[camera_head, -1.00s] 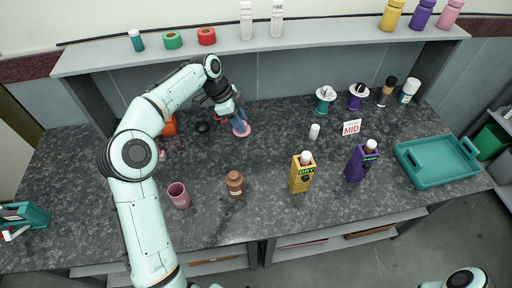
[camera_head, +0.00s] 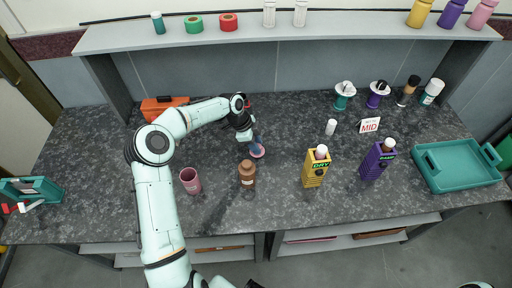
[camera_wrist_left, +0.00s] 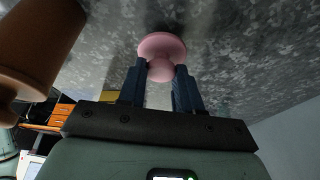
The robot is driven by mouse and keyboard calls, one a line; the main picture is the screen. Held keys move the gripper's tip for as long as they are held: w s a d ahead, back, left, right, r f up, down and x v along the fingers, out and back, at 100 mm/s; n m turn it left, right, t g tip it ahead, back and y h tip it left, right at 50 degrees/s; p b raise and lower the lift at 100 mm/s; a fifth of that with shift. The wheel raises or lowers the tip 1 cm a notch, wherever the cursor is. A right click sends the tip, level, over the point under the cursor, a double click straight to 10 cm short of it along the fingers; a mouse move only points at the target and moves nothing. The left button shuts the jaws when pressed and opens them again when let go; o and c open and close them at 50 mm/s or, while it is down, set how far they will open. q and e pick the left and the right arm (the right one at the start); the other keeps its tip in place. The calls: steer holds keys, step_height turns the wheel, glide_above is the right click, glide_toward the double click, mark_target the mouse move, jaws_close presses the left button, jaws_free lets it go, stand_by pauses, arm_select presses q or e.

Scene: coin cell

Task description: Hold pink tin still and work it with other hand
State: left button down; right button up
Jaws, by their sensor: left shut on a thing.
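My left gripper (camera_head: 256,146) points down over the table and is shut on a pink round lid-like piece with a knob (camera_head: 259,153). In the left wrist view the fingers (camera_wrist_left: 161,90) grip the knob of this pink piece (camera_wrist_left: 162,45), with its wider disc beyond the fingertips. I cannot tell whether it touches the table. An open mauve-pink tin (camera_head: 190,181) stands upright to the left of the gripper, apart from it. My right gripper is out of view.
A brown jar (camera_head: 247,175) stands just in front of the gripper; it looms at the left wrist view's left edge (camera_wrist_left: 40,40). Yellow (camera_head: 315,168) and purple (camera_head: 375,162) boxes and a teal tray (camera_head: 455,165) stand to the right. An orange case (camera_head: 163,106) lies behind my arm.

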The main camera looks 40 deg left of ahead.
arm_select(q)
steer(key=shift+f, duration=1.05)
steer(key=shift+f, duration=0.2)
steer(key=c, duration=0.8)
jaws_free()
steer(key=shift+r, duration=0.15)
steer(key=v, duration=1.2)
steer(key=shift+s, duration=0.1)
